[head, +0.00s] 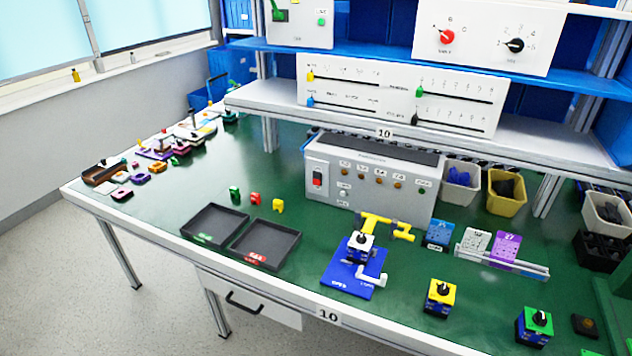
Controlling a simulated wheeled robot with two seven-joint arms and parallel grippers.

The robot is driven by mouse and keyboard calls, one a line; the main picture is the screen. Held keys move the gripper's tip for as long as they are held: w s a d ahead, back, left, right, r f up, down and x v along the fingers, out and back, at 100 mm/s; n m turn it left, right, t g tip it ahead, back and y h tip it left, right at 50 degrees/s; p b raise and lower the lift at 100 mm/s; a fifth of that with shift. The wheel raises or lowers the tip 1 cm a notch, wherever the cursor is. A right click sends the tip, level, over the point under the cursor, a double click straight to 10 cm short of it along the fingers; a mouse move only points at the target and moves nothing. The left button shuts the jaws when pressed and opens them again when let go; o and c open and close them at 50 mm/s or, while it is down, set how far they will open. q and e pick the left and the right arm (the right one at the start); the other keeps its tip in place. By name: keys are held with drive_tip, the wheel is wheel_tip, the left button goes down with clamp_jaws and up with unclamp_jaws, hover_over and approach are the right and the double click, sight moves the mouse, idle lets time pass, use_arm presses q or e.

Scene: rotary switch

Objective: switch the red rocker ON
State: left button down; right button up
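The red rocker (318,179) is on the left end of the front face of a grey box (370,179), which stands at the back of the green bench under the shelf. The rocker is small in the head view, and I cannot tell which way it is tilted. Nothing covers it. Neither of my grippers shows in the head view.
Two black trays (236,211) lie in front and left of the box, with small coloured blocks (254,198) between. A blue fixture (348,278) with a yellow clamp (388,224) stands right of the trays. The shelf edge (420,141) overhangs behind the box.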

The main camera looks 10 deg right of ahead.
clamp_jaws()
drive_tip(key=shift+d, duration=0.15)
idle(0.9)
